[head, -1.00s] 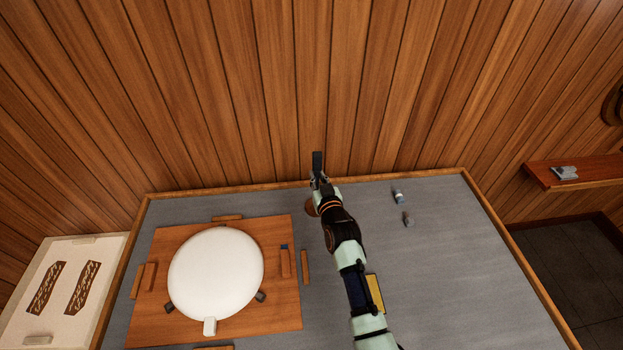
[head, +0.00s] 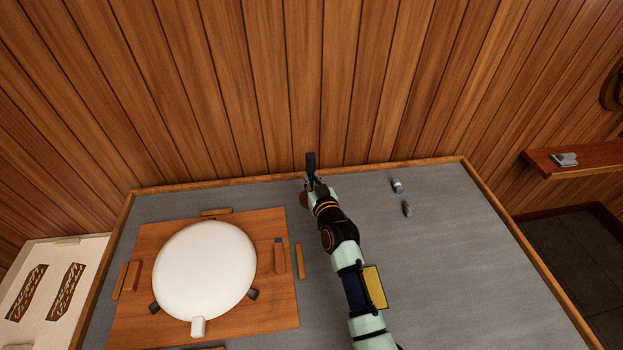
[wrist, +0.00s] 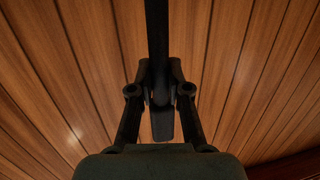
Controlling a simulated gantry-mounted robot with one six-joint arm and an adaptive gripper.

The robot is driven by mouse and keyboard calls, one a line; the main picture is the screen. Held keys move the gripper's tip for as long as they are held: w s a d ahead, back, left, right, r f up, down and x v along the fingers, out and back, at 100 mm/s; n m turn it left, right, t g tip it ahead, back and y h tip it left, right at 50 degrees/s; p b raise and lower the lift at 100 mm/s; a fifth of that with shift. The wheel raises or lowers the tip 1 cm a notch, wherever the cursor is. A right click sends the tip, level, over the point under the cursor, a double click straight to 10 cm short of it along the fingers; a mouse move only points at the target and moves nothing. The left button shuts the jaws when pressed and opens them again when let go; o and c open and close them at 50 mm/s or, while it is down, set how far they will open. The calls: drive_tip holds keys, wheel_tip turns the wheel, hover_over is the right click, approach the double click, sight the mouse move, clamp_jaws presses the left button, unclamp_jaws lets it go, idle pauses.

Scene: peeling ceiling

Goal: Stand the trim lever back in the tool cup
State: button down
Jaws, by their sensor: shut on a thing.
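The trim lever (head: 311,163) is a long dark bar, held in my gripper (head: 313,182) near the back edge of the table. In the wrist view my gripper's fingers (wrist: 160,92) are shut on the lever (wrist: 157,35), which runs up out of the top of the picture, with a short wider end below the fingers. A brown rounded thing (head: 304,199), perhaps the tool cup, shows beside my gripper and is mostly hidden by my arm. I cannot tell the height of the lever over it.
A white round disc (head: 205,270) lies on a wooden board (head: 130,325) at the left, with small blocks around it. Two small grey pieces (head: 397,186) (head: 407,209) lie on the right. A yellow pad (head: 376,287) sits beside my arm. The grey table (head: 470,270) is clear at right.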

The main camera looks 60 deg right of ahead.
drive_tip(key=shift+f+b, duration=0.9)
drive_tip(key=shift+f, duration=0.05)
idle(0.4)
unclamp_jaws()
drive_tip(key=shift+f, duration=0.1)
idle(0.4)
idle(0.5)
drive_tip(key=shift+s+a+r+p, duration=0.2)
drive_tip(key=shift+s+a+p, duration=0.1)
drive_tip(key=shift+p, duration=0.25)
drive_tip(key=p+v, duration=0.4)
drive_tip(key=v, duration=0.5)
idle(0.5)
